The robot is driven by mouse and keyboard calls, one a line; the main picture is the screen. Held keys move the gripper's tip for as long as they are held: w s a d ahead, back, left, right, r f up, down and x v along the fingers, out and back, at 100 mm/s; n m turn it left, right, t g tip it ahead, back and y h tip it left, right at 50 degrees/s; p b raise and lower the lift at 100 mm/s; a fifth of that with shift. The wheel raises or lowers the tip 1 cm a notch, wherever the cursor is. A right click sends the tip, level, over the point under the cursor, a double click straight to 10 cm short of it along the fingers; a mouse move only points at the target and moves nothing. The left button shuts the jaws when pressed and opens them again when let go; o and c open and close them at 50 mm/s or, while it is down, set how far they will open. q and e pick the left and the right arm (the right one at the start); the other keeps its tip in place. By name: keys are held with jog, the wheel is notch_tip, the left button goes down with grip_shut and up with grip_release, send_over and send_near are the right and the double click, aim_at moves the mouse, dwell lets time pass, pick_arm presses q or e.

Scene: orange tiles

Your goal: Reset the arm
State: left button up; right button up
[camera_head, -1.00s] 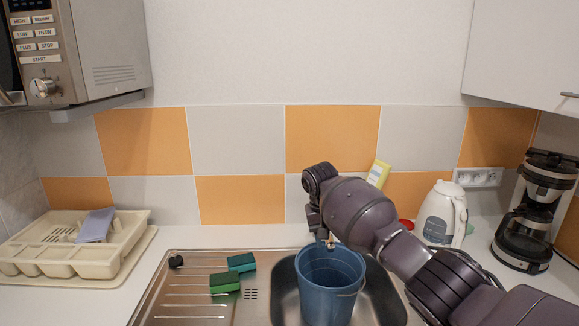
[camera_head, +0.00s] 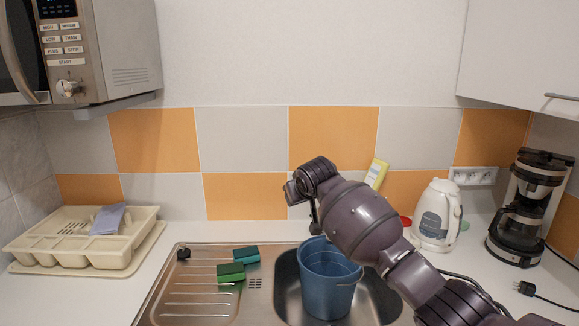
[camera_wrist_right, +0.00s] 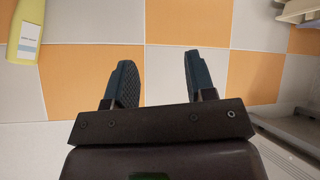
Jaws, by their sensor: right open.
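My right arm comes in from the lower right in the head view and reaches over the sink. Its wrist is raised above and behind the blue bucket (camera_head: 328,284), which stands in the sink basin. In the right wrist view my right gripper (camera_wrist_right: 158,75) is open, with two dark fingers apart and nothing between them. The fingers point toward the tiled wall. In the head view the fingers are hidden behind the wrist. My left gripper is not in view.
Green sponges (camera_head: 231,272) lie on the drainer (camera_head: 190,302). A dish rack (camera_head: 82,255) stands at left under a microwave (camera_head: 95,50). A white kettle (camera_head: 436,218) and a coffee maker (camera_head: 528,212) stand right. A yellow bottle (camera_head: 377,173) leans by the wall, also in the wrist view (camera_wrist_right: 25,40).

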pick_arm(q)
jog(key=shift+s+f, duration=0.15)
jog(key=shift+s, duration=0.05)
pick_arm(e)
jog(key=s+d+f+m+h, duration=0.1)
jog(key=s+d+f, duration=0.7)
jog(key=s+f, duration=0.3)
jog(key=s+d+f+m+t, duration=0.1)
jog(key=s+d+f, duration=0.7)
jog(key=s, duration=1.2)
jog(key=s+d+f+m+t+h, duration=0.1)
jog(key=s+d+f+m, duration=0.1)
jog(key=s+d+f, duration=0.7)
jog(key=s+f, duration=0.6)
jog(key=s, duration=0.1)
jog(key=shift+s+h, duration=0.2)
jog(key=shift+h, duration=0.1)
jog(key=shift+f, duration=0.1)
